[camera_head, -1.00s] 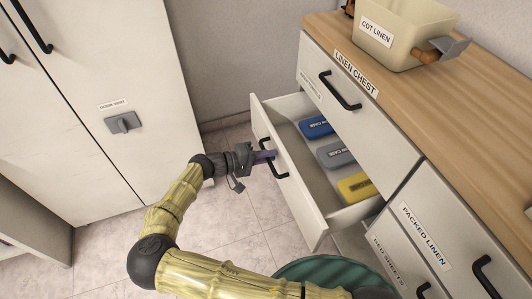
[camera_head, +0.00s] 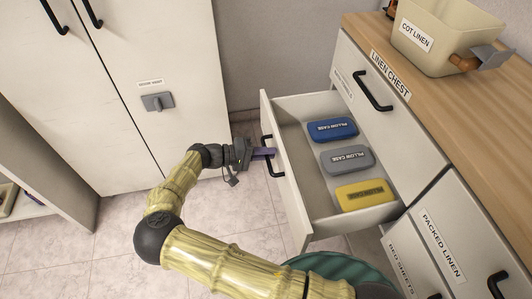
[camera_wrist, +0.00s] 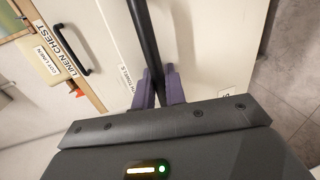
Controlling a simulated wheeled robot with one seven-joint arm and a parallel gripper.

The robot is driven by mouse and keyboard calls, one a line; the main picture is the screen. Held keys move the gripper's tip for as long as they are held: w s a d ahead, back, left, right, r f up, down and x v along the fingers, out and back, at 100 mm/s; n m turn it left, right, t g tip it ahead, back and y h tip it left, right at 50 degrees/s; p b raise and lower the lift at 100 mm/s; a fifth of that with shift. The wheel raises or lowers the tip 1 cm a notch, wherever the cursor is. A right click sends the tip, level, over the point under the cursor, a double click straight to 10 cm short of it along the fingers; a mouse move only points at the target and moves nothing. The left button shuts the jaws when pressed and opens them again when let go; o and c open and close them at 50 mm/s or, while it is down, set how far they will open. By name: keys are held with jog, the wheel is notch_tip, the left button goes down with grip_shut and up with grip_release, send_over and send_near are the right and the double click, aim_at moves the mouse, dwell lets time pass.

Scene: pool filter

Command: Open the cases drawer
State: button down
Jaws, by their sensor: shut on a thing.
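The open drawer (camera_head: 291,196) sticks out from the left part of the linen chest. Inside lie a blue pillow case pack (camera_head: 332,130), a grey one (camera_head: 346,159) and a yellow one (camera_head: 364,194), each labelled "PILLOW CASE". My gripper (camera_head: 268,152) is at the black handle (camera_head: 272,168) on the drawer's front. In the wrist view, the purple fingers of my gripper (camera_wrist: 160,88) are shut on the black bar of the handle (camera_wrist: 143,35). The drawer's own label is partly cut off in the wrist view.
The wooden chest top (camera_head: 440,95) holds a bin labelled "COT LINEN" (camera_head: 425,40). Closed drawers labelled "PACKED LINEN" (camera_head: 445,245) and "BED SHEETS" are at lower right. A white cabinet (camera_head: 120,110) stands at left. A dark green round thing (camera_head: 340,266) is below the drawer.

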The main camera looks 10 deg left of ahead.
jog(key=c, duration=1.8)
grip_release()
jog(key=p+v, duration=0.1)
jog(key=v, duration=1.6)
jog(key=shift+a+p, duration=0.2)
jog(key=shift+p, duration=0.2)
notch_tip(320, 180, up, 10)
jog(key=p, duration=1)
